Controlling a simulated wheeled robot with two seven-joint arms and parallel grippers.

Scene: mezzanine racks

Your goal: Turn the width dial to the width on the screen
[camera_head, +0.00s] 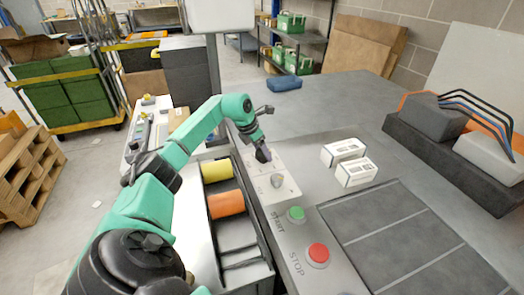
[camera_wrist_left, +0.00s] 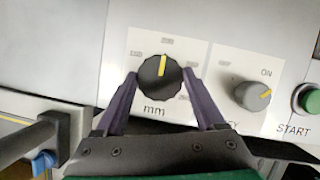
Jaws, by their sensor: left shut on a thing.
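The width dial (camera_wrist_left: 160,78) is a black ridged knob with a yellow pointer line, marked "mm" below it. In the left wrist view its pointer stands nearly straight up, close to a blurred number at the top of the scale. My left gripper (camera_wrist_left: 160,80) has one finger on each side of the dial and is shut on it. In the head view my left gripper (camera_head: 262,154) reaches the white panel (camera_head: 285,190) and hides the dial. No screen with a readable width shows in either view. My right gripper is not in view.
A grey ON knob (camera_wrist_left: 252,94) sits right of the dial, then the green START button (camera_wrist_left: 312,100), also in the head view (camera_head: 296,214). The red STOP button (camera_head: 318,254) is nearer. Two white boxes (camera_head: 356,171) stand right; yellow and orange rolls (camera_head: 226,203) lie left.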

